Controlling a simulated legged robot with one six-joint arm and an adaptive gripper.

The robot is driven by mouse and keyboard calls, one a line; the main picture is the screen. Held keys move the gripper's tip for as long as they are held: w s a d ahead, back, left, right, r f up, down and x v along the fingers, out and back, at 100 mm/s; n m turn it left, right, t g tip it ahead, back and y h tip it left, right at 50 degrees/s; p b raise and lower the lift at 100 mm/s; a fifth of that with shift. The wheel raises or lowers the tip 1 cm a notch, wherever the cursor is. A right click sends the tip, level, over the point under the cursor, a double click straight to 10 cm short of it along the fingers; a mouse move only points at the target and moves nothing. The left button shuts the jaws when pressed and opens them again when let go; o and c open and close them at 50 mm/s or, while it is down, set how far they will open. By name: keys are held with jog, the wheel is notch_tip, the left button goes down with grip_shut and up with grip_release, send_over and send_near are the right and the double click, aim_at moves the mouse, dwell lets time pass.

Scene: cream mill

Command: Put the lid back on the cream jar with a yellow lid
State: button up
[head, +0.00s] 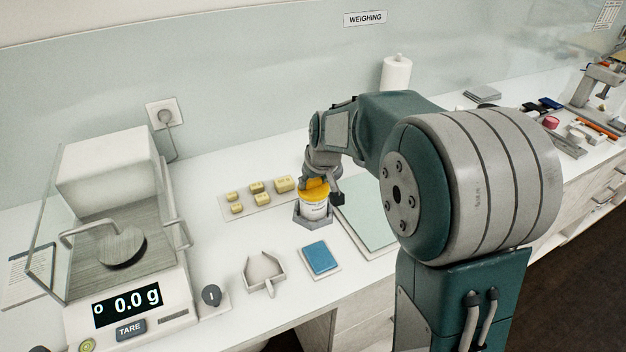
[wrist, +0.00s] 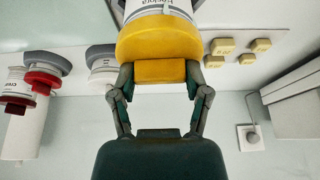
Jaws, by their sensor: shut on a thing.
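The cream jar (head: 313,208) is white with a printed label and stands upright in a grey holder (head: 300,219) on the bench. Its yellow lid (head: 315,189) is at the jar's mouth, and in the head view it looks slightly tilted. In the wrist view the yellow lid (wrist: 150,45) meets the white jar (wrist: 165,10) with no clear gap. I cannot tell if it is fully seated. My gripper (wrist: 160,72) is shut on the lid's raised yellow grip, one finger on each side. The arm partly hides the gripper in the head view.
Yellow weights (head: 256,187) sit on a tray left of the jar. A blue pad (head: 320,258) and a scoop (head: 263,272) lie in front, a pale green mat (head: 362,210) to the right. The scale (head: 130,300) reads 0.0 g. Red-lidded jars (wrist: 42,80) show in the wrist view.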

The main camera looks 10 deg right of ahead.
jog(key=o, duration=0.8)
jog(key=shift+r, duration=0.1)
jog(key=shift+r, duration=2.2)
grip_shut()
jog(key=shift+f, duration=1.25)
